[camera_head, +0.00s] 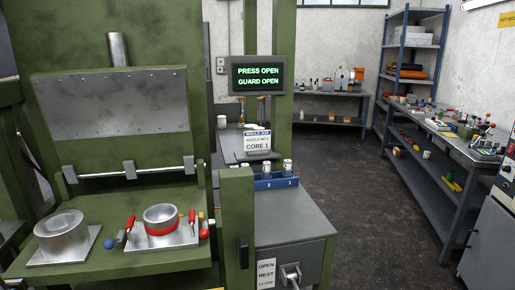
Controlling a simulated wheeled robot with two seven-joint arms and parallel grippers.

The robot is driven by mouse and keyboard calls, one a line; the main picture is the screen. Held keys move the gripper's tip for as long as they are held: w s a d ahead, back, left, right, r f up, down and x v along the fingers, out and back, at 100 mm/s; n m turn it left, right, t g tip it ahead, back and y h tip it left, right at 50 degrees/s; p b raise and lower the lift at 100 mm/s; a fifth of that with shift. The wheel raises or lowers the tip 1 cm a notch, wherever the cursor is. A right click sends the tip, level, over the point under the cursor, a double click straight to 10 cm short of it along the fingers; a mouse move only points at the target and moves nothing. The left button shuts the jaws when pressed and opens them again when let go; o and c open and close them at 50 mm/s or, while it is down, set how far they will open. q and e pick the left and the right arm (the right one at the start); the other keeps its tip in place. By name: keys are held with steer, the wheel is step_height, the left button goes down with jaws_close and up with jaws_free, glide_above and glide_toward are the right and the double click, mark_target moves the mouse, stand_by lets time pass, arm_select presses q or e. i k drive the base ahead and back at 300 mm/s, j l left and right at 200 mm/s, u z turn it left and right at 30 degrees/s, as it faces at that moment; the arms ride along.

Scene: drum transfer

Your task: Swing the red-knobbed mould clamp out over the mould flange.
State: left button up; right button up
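A round red knob (204,233), likely that of the mould clamp, sits at the right edge of a metal plate (178,240) on the green press bed. The clamp's arm is too small to make out, so I cannot tell how it lies to the flange. On the plate stands a silver cylindrical mould (161,214) with a red band round its lower part. Red-handled upright levers stand on its left (130,224) and right (192,217). A blue knob (109,243) is at the plate's left. Neither of my grippers is in view.
A second silver cylinder (60,229) stands on its own plate at the left. A raised metal guard (125,100) and a bar (130,169) are behind the bed. A green post (238,225) stands close right. The screen (257,76) reads PRESS OPEN, GUARD OPEN.

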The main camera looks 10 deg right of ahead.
mark_target(204, 233)
steer(key=z, duration=0.4)
steer(key=i+j+z, duration=0.1)
steer(key=j+z, duration=0.3)
steer(key=j, duration=0.15)
steer(key=j+z, duration=0.45)
steer(key=j, duration=0.15)
steer(key=j+z, duration=0.1)
steer(key=j, duration=1.15)
